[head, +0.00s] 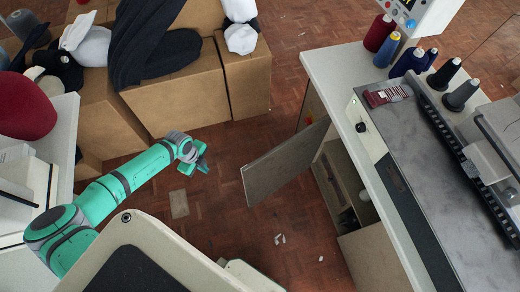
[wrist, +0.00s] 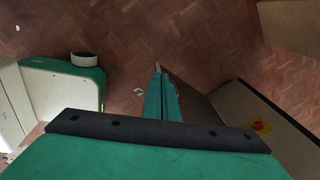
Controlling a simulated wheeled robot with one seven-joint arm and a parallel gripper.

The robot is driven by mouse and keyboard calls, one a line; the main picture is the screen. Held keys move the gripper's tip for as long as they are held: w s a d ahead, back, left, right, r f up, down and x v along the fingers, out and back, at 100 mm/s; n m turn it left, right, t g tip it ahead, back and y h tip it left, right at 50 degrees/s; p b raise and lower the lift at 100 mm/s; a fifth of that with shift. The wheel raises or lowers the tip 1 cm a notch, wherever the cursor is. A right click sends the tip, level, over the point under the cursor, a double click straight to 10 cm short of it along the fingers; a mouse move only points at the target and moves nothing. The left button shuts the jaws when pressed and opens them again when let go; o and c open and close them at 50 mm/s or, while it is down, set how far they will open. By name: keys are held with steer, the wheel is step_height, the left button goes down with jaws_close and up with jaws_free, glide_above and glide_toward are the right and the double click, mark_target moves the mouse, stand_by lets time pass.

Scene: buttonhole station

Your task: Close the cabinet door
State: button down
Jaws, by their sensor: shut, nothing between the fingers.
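The cabinet door (head: 284,160) is a grey-brown panel that stands open, swung out to the left from the white-topped cabinet (head: 345,190) in the head view. The cabinet's inside shows behind it, with small items on a shelf. My gripper (head: 201,163) is left of the door, apart from its free edge, over the open floor. In the wrist view my gripper (wrist: 160,75) has its fingers together with nothing between them. A dark panel to the right of the fingers in that view may be the door, but I cannot tell.
Cardboard boxes (head: 185,98) with dark and white garments stand behind my arm. A sewing machine (head: 490,150) and thread spools (head: 380,32) are on the cabinet top. Small white bits (head: 280,239) lie on the wooden floor. Floor between gripper and door is clear.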

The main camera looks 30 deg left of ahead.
steer(key=w+d+r+m+g+h, duration=0.1)
steer(key=w+d+r+m+h, duration=0.15)
steer(key=w+d+r, duration=0.45)
steer(key=w+d+r+m+g+h, duration=0.1)
steer(key=w+d+r+m+g, duration=0.15)
steer(key=w+r, duration=0.8)
steer(key=d+f, duration=0.7)
steer(key=f, duration=0.4)
steer(key=shift+d+f+m, duration=0.15)
steer(key=shift+m, duration=0.15)
steer(key=shift+s+t, duration=0.1)
steer(key=shift+t, duration=0.15)
